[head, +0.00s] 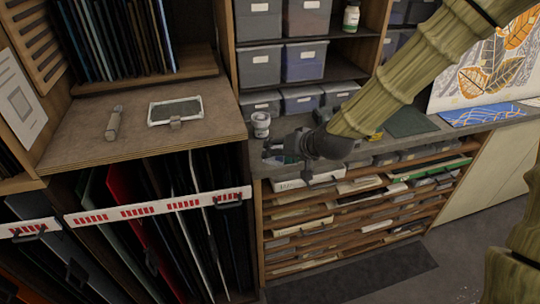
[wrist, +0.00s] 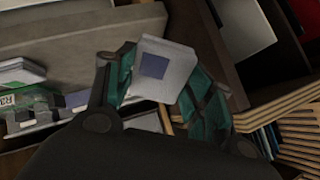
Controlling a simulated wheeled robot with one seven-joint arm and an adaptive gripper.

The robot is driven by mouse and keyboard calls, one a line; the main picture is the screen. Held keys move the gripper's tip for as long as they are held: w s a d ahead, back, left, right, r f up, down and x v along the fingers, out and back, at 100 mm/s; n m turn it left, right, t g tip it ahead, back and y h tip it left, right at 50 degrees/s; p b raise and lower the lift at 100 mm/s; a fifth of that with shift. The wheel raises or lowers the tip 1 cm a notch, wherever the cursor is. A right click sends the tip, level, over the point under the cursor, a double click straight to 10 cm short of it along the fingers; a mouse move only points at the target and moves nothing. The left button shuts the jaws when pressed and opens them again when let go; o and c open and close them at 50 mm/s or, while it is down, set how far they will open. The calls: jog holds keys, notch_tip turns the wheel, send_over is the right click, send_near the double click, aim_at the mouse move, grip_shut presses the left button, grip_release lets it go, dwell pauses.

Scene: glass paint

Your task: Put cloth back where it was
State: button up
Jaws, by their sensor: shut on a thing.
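My gripper (wrist: 172,95) is shut on a pale grey-white, block-like piece with a dark blue square on its face, which looks like the folded cloth (wrist: 178,63). The piece sits between the teal-padded fingers in the wrist view. In the head view my gripper (head: 280,150) is over the counter's front edge, left of the dark wrist. The cloth cannot be made out there. Whether it touches anything below is unclear.
The counter (head: 440,127) holds a small white jar (head: 261,124) beside my gripper and a dark green mat (head: 408,122). Grey bins (head: 305,62) stand on shelves behind. Flat drawers (head: 340,215) are below. A wooden ledge (head: 80,140) at left holds a white-framed tray (head: 176,110).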

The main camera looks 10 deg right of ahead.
jog(key=g+h, duration=0.1)
jog(key=n+g, duration=0.1)
jog(key=g, duration=0.1)
jog(key=g+h, duration=0.1)
jog(key=shift+s+d+r+n+g+h, duration=0.15)
jog(key=shift+s+r+n+g+h, duration=0.15)
jog(key=shift+s+r+n+g, duration=0.1)
jog(key=shift+s+d+r+n+g+h, duration=0.15)
jog(key=shift+n+g+h, duration=0.15)
jog(key=shift+g+h, duration=0.25)
jog(key=shift+s+r+n+g+h, duration=0.15)
jog(key=shift+n+g+h, duration=0.15)
jog(key=shift+g+h, duration=0.25)
